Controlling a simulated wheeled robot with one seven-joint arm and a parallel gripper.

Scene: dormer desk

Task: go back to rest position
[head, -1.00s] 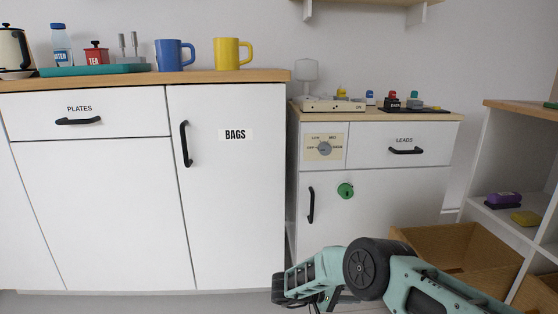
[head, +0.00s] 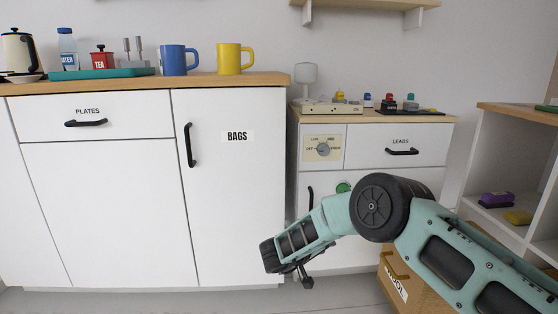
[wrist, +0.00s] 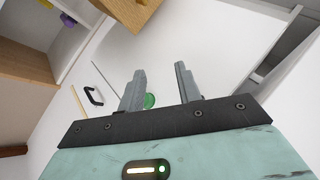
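My arm reaches in from the lower right of the head view, with its elbow bent. My gripper (head: 304,277) hangs low in front of the white cabinets and points downward. In the wrist view my gripper (wrist: 160,72) has its two fingers apart with nothing between them but background. A green round knob (wrist: 149,101) shows behind the fingers there. In the head view this green knob (head: 343,187) is on the right cabinet door, partly hidden by my arm.
Blue mug (head: 179,60) and yellow mug (head: 229,60) stand on the left counter. The BAGS door (head: 236,200) and LEADS drawer (head: 420,150) are shut. Floor shows below the gripper.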

